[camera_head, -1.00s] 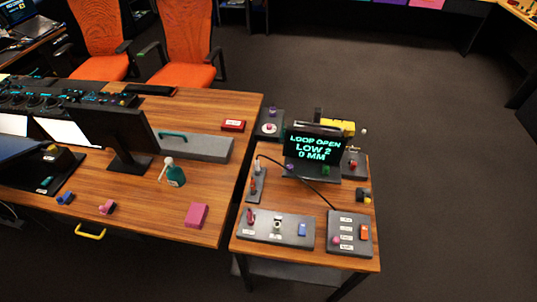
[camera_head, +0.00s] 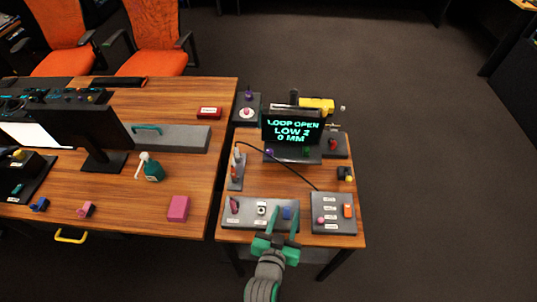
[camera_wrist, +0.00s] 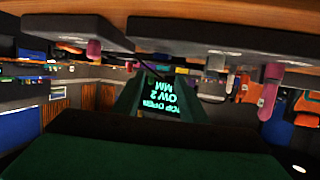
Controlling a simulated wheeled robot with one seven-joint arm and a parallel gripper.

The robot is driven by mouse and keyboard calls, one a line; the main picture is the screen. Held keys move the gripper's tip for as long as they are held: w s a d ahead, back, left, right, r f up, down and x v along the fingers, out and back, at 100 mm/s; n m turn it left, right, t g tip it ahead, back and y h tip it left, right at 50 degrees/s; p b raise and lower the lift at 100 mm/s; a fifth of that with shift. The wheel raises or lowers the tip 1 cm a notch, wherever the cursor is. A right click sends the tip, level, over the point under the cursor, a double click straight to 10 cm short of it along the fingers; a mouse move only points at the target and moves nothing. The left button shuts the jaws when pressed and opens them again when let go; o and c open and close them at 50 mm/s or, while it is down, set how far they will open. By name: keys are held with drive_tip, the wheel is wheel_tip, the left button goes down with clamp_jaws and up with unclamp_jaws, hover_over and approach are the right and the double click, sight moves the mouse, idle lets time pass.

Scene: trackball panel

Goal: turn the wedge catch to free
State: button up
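No part is clearly readable as the wedge catch. The dark front panel (camera_head: 247,224) on the small wooden table carries a dark red lever (camera_head: 234,205), a pale knob or switch (camera_head: 261,209) and a blue block (camera_head: 287,213). My gripper (camera_head: 283,221) has green fingers spread apart and empty, over the front edge of this panel, near the blue block. The fingers partly cover the panel's right end. The wrist view is upside down; in it a pink lever (camera_wrist: 270,90) hangs at right, and the lit screen (camera_wrist: 160,102) shows between the fingers.
A right panel (camera_head: 325,226) holds an orange switch (camera_head: 348,211) and a pink knob (camera_head: 321,220). A screen (camera_head: 292,128) reading "LOOP OPEN LOW 2 0 MM" stands behind, with a black cable (camera_head: 285,163) curving in front. A larger desk (camera_head: 195,190) adjoins at left.

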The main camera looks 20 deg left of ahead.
drive_tip(key=w+a, duration=0.1)
drive_tip(key=w+a+r, duration=0.1)
drive_tip(key=w, duration=0.1)
drive_tip(key=w+a+r, duration=0.1)
drive_tip(key=w+a, duration=0.1)
drive_tip(key=shift+a, duration=0.1)
approach(269, 153)
drive_tip(key=shift+g, duration=0.4)
drive_tip(key=x, duration=0.9)
drive_tip(key=shift+w+r, duration=0.2)
drive_tip(key=shift+r, duration=0.15)
clamp_jaws()
